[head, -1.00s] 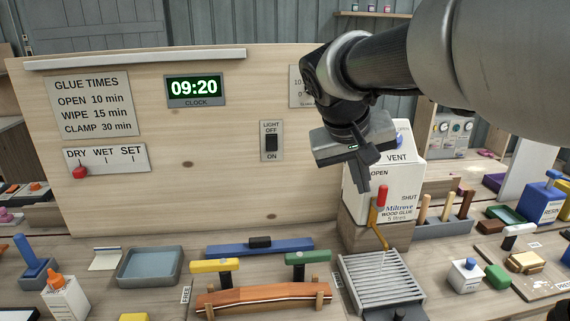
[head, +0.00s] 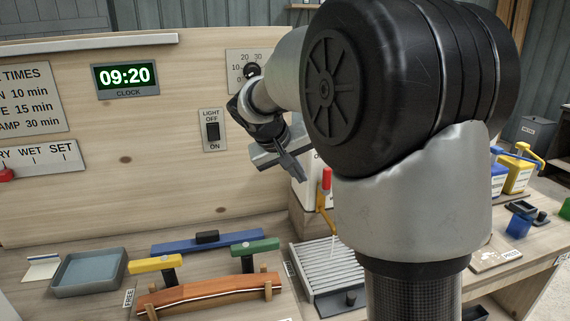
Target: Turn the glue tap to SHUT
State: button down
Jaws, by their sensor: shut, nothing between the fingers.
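The glue tap (head: 326,181) has a red-tipped handle that stands up above a yellow spout. It is on the front of the white glue container (head: 305,193), which is mostly hidden behind my arm; its OPEN and SHUT labels cannot be read now. A thin pale strand hangs from the spout over the slatted drip tray (head: 322,268). My gripper (head: 297,173) is shut and empty, pointing down, to the upper left of the red handle. I cannot tell whether it touches the container, but it looks apart from the handle.
A curved wooden stringer (head: 208,295) lies in a cradle at the front, with yellow (head: 155,264) and green (head: 255,246) clamps behind it. A grey tray (head: 88,272) stands at left. The wooden backboard with the clock (head: 126,78) rises behind. My arm covers the right middle.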

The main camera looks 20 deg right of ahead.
jog(key=shift+w+d+f, duration=0.1)
jog(key=shift+d+f, duration=0.05)
jog(key=shift+d, duration=0.95)
jog(key=shift+d+f, duration=0.1)
jog(key=shift+d, duration=0.95)
jog(key=shift+r+p, duration=0.1)
jog(key=shift+p, duration=0.2)
jog(key=shift+d+r+y+p, duration=0.1)
jog(key=shift+d+y+p, duration=0.25)
jog(key=shift+p, duration=0.35)
jog(key=shift+r+p, duration=0.1)
jog(key=shift+p, duration=0.25)
jog(key=d+f+m+y+p, duration=0.3)
jog(key=d+y+p, duration=0.4)
jog(key=y, duration=0.8)
jog(key=d, duration=0.3)
jog(key=shift+d+f+t, duration=0.2)
jog(key=shift+f+t, duration=0.1)
jog(key=shift+f, duration=0.2)
